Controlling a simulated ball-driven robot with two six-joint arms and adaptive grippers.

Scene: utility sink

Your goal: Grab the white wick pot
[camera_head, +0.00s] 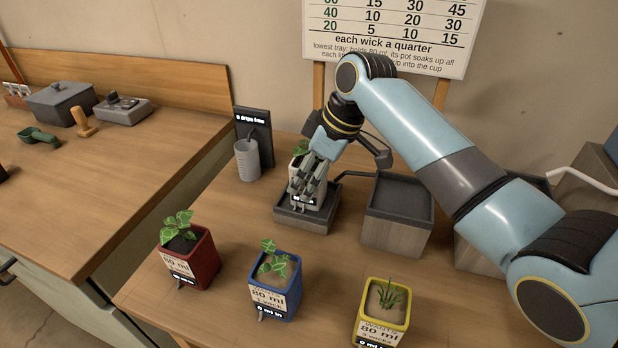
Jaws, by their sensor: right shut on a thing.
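The white wick pot (298,190) holds a small green plant (301,147) and sits at a low dark tray (320,226) in the middle of the bench. My right gripper (309,180) reaches down from the upper right and is shut on the white pot. Its fingers hide much of the pot's front. I cannot tell whether the pot's base touches the tray. My left gripper is not in the picture.
Red (204,262), blue (268,300) and yellow (406,314) pots stand along the front. A grey cup (247,160) stands at the left. Taller tray blocks (398,200) stand right of the low tray. A sign (470,38) is behind.

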